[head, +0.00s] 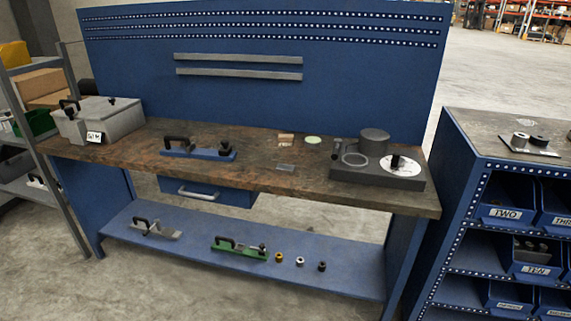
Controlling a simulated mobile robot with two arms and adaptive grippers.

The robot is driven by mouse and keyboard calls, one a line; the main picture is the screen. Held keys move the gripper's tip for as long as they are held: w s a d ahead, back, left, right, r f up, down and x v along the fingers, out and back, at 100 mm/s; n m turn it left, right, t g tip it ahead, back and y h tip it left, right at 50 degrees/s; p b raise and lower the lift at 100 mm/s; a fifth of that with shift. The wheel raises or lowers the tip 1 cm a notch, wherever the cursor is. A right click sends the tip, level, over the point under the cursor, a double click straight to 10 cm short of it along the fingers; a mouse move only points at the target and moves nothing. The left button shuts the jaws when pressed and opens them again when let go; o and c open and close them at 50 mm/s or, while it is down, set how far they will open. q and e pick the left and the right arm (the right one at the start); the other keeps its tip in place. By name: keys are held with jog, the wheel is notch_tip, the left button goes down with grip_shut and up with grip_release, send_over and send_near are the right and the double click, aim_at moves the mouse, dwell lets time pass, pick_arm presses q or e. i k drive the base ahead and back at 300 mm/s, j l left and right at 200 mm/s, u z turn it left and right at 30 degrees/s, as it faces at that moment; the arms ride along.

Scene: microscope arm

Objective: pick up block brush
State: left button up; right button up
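A small tan block (286,139), which looks like the block brush, lies on the brown worktop (240,150) of the blue workbench, back of centre. It is too small to make out bristles. A pale green disc (314,140) lies just to its right, and a small flat grey piece (286,168) lies in front of it. Neither of my grippers shows in the head view.
A blue fixture (198,154) with a black handle stands left of the block. A dark grey device (377,175) with a white disc stands right. A grey box (100,119) is at the left end. A bin rack (480,150) stands right of the bench.

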aim_at(284, 140)
jog(key=i+l, duration=0.15)
jog(key=i, duration=0.7)
